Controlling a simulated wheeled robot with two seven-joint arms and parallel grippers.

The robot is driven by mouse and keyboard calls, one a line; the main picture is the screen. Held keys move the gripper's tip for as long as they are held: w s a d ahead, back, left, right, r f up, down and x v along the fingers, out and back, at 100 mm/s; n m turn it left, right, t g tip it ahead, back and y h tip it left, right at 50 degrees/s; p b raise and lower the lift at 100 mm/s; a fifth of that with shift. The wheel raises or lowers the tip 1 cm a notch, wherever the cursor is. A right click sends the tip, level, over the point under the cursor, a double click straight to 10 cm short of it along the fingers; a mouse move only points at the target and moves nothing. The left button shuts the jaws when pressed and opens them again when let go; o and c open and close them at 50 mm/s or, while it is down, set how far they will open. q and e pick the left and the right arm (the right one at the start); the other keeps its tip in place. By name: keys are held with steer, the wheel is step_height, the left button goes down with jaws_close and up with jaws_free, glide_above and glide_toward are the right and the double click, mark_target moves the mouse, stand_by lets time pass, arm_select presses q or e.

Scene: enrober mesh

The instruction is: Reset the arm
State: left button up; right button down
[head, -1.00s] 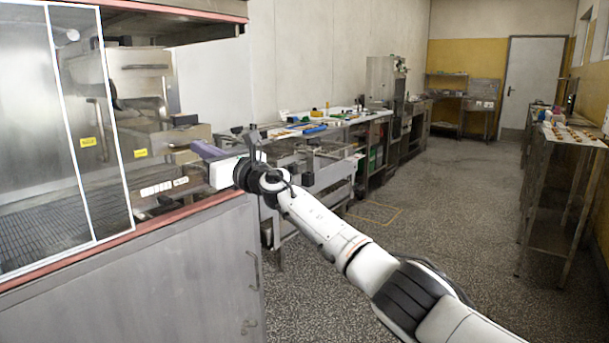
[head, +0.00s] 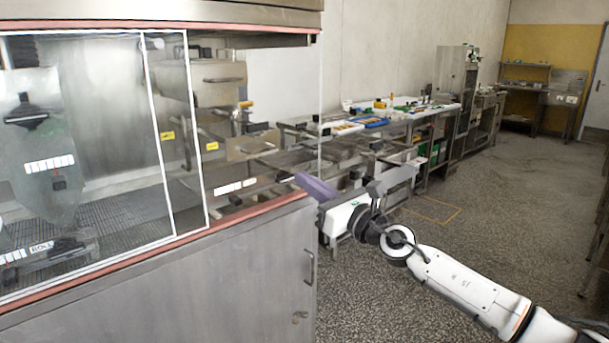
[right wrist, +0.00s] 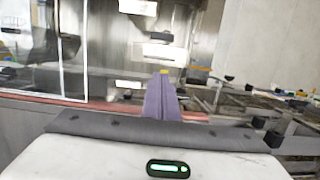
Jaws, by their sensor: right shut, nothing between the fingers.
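My right gripper (head: 303,178) shows in the head view with its purple fingers shut and empty. Its white body and arm come in from the lower right. The fingertips are in front of the right end of the enrober cabinet (head: 200,285), near the end of its red edge. I cannot tell the exact gap. In the right wrist view the shut purple fingers (right wrist: 161,95) point forward towards the machine, with nothing held between them. My left gripper is in neither view.
The enrober's clear sliding panels (head: 85,150) stand at the left, with a wire mesh belt (head: 120,218) behind them. A steel worktable with a blue tray (head: 372,123) and other items stands behind my right gripper. The speckled floor (head: 500,220) at the right is clear.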

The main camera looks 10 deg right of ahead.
steer(key=s+a+f+m+g+h, duration=0.1)
steer(key=s+f+m, duration=0.4)
steer(key=f+m, duration=0.3)
steer(key=s+a+f+m+h, duration=0.1)
steer(key=s+f+m+h, duration=0.1)
steer(key=s+f+m, duration=0.65)
steer(key=s+a+f+m+g+h, duration=0.1)
steer(key=s+f+m, duration=0.2)
steer(key=f+m, duration=0.55)
steer(key=s+d+f+m+g+h, duration=0.1)
steer(key=s+f+m+g, duration=0.2)
steer(key=s+f+m, duration=0.4)
steer(key=s+d+f+m+g+h, duration=0.1)
steer(key=s+f+m+g, duration=0.3)
steer(key=s+f, duration=0.9)
steer(key=s+d+m, duration=0.1)
steer(key=s+m, duration=0.2)
steer(key=s, duration=0.4)
steer(key=shift+s+d+f+m+h, duration=0.2)
steer(key=shift+d+f+m+h, duration=0.1)
steer(key=shift+f+h, duration=0.1)
